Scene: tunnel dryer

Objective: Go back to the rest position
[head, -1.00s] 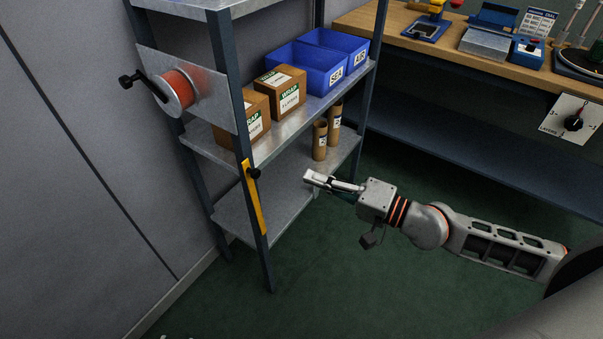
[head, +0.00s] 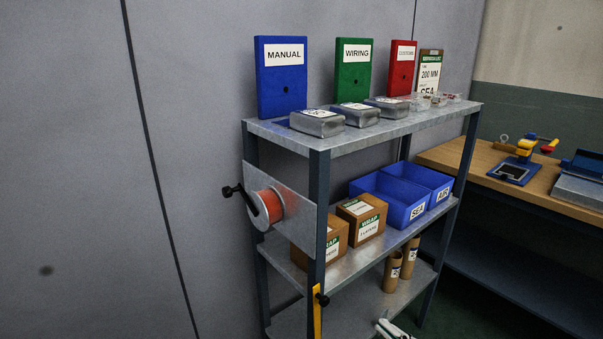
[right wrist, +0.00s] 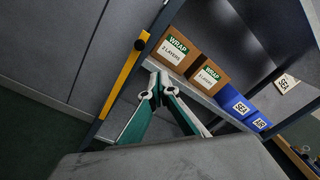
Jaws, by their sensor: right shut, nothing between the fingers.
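My right gripper (head: 388,328) shows only as its tip at the bottom edge of the head view, in front of the lower shelf. In the right wrist view its fingers (right wrist: 160,80) meet at the tips, shut and empty. They point toward the shelf rack, apart from the WRAP boxes as far as I can tell. My left gripper is not in view. The rest of my right arm is outside the head view.
A metal shelf rack (head: 345,138) carries binders, tins, WRAP boxes (head: 361,218), blue SEA and AIR bins (head: 400,207) and cardboard tubes (head: 392,272). An orange reel (head: 266,207) with a crank sticks out at its left. A wooden bench (head: 540,190) stands at the right.

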